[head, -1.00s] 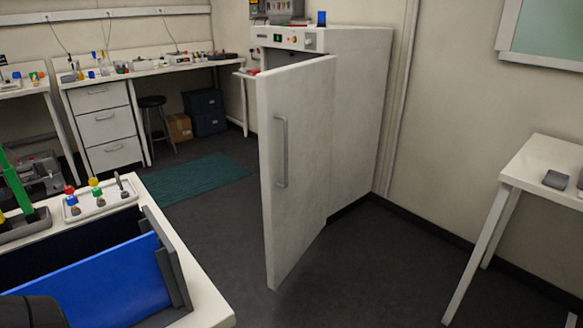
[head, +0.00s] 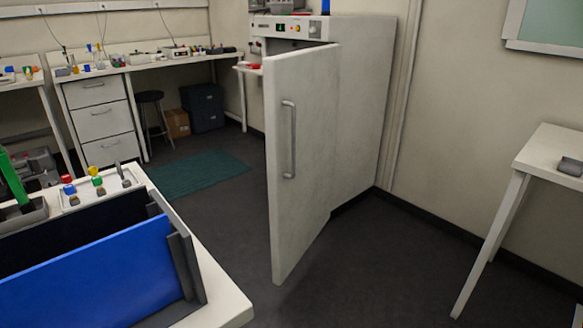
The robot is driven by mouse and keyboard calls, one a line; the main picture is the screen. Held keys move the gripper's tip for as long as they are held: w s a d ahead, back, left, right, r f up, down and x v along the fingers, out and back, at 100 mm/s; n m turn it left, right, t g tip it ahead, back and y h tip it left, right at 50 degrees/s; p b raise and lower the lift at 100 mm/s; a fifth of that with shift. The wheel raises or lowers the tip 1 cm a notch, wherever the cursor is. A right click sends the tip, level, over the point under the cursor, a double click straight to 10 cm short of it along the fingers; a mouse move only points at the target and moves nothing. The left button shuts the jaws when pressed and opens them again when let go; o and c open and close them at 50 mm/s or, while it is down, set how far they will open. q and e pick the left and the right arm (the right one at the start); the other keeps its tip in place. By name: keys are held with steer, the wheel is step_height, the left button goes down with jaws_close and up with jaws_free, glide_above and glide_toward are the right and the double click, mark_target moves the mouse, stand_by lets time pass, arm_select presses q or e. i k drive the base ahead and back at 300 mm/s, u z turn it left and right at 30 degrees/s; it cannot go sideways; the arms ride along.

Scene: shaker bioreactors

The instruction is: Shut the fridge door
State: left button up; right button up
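The fridge (head: 362,110) is a tall white cabinet against the back wall, with a control panel near its top. Its door (head: 306,210) stands open, swung out toward me, with the outer face and a long vertical grey handle (head: 289,140) showing. The inside of the fridge is mostly hidden behind the door. Neither of my grippers shows in the head view, and nothing touches the door.
A white table (head: 235,305) with a blue panel (head: 95,275) and a rack of coloured items fills the lower left. Another white table (head: 545,150) stands at the right. Dark floor (head: 370,270) is clear before the door. A green mat (head: 200,175) lies behind.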

mark_target(301, 89)
steer(key=z, duration=0.35)
steer(key=k, duration=0.5)
steer(key=z, duration=0.75)
steer(key=i, duration=1.8)
steer(key=u, duration=1.6)
steer(key=i, duration=0.85)
steer(key=u, duration=0.9)
